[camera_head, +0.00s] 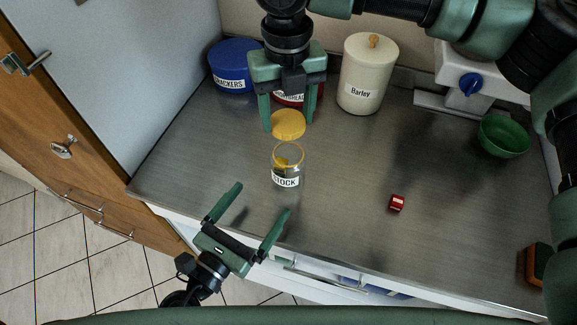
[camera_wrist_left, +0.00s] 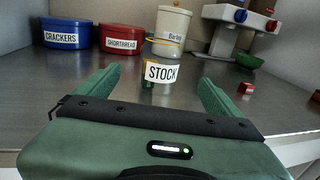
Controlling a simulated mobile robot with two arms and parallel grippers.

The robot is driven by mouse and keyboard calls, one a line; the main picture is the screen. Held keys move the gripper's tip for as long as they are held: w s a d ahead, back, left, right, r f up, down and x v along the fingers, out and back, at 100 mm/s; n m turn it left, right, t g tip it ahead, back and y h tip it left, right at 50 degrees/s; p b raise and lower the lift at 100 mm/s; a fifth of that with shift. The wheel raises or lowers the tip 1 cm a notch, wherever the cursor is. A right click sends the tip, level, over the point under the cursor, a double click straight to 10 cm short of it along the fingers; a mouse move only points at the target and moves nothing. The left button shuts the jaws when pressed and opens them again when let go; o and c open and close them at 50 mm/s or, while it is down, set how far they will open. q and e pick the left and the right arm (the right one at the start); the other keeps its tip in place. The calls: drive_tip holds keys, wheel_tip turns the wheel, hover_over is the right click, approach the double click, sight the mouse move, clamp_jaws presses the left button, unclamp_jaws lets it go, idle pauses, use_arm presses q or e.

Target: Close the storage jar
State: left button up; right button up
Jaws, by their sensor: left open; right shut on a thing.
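The storage jar (camera_head: 287,164) is a clear glass jar labelled STOCK with a yellow rim, upright on the metal counter. Its mouth looks open, and something yellowish shows inside. A round yellow lid (camera_head: 289,123) is between the fingers of my right gripper (camera_head: 288,120), which is shut on it, just behind and apparently above the jar. My left gripper (camera_head: 262,200) is open and empty at the counter's front edge, its fingers pointing toward the jar. In the left wrist view the jar (camera_wrist_left: 161,72) stands ahead, between the open fingers (camera_wrist_left: 161,77).
Behind stand a blue CRACKERS tin (camera_head: 233,67), a red SHORTBREAD tin (camera_wrist_left: 122,39) and a cream Barley canister (camera_head: 367,75). A small red block (camera_head: 397,203) and a green bowl (camera_head: 503,136) are to the right. The counter between jar and block is clear.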

use_arm(q)
drive_tip(key=x, duration=1.1)
drive_tip(key=shift+w+d, duration=0.25)
drive_tip(key=shift+w, duration=0.05)
use_arm(e)
drive_tip(key=shift+w+d, duration=0.1)
use_arm(q)
clamp_jaws()
use_arm(e)
hover_over(288, 142)
drive_tip(key=s, duration=0.3)
drive_tip(key=shift+w+f, duration=0.15)
drive_tip(key=shift+f, duration=1.1)
drive_tip(key=shift+w+f, duration=0.1)
drive_tip(key=shift+f, duration=1.15)
drive_tip(key=shift+f, duration=0.9)
drive_tip(key=shift+f, duration=0.55)
